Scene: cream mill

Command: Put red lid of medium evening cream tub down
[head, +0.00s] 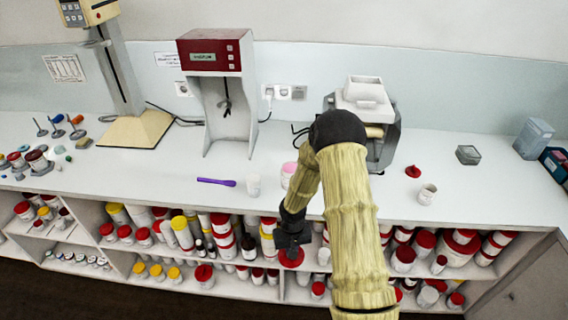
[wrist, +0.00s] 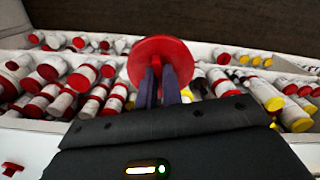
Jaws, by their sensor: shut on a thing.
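My gripper (head: 292,243) is shut on a round red lid (head: 291,258), held in front of the counter's front edge, above the shelf fronts. In the wrist view the fingers (wrist: 163,84) pinch the red lid (wrist: 160,58) and its disc faces away from my gripper. A small open white tub (head: 427,194) stands on the counter at the right. A tub with pink contents (head: 288,172) stands on the counter beside my arm, partly hidden by it. I cannot tell which is the evening cream tub.
Another red lid (head: 413,171) lies on the counter (head: 475,200). A white cup (head: 253,184) and a purple spatula (head: 216,182) are left of my arm. A mixer (head: 215,90) and a white machine (head: 365,100) stand behind. Shelves below hold many tubs. Counter at right front is clear.

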